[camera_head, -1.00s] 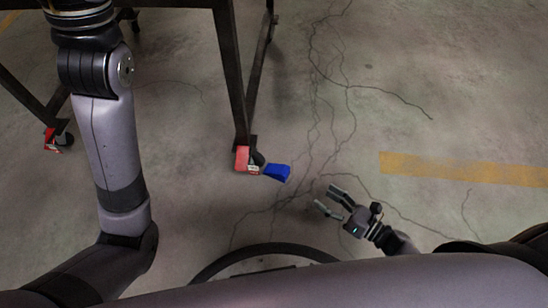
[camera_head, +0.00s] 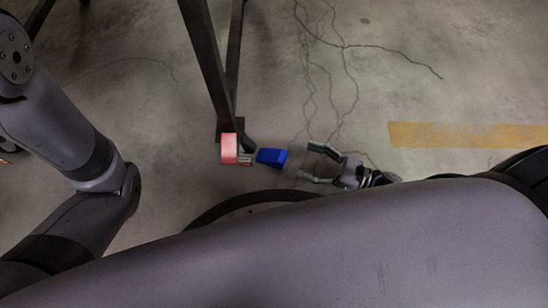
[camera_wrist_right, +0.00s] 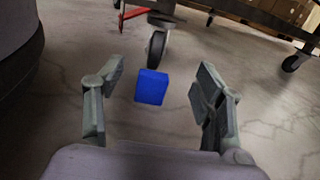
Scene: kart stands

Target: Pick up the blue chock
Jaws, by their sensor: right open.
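The blue chock (camera_head: 271,157) lies on the concrete floor against a caster at the foot of the dark stand leg. In the head view my right gripper (camera_head: 314,164) is open just to the right of the chock, its fingers pointing at it. In the right wrist view the blue chock (camera_wrist_right: 152,87) shows between and beyond the two open fingers (camera_wrist_right: 160,95), in front of the caster wheel (camera_wrist_right: 156,48). The fingers do not touch it. My left arm is at the left of the head view, but its gripper is out of view.
The stand's dark leg (camera_head: 211,60) rises beside the chock, with a red bracket (camera_head: 229,148) at its foot. My round base edge is close below. Cracked floor is open to the right, with a yellow stripe (camera_head: 470,135).

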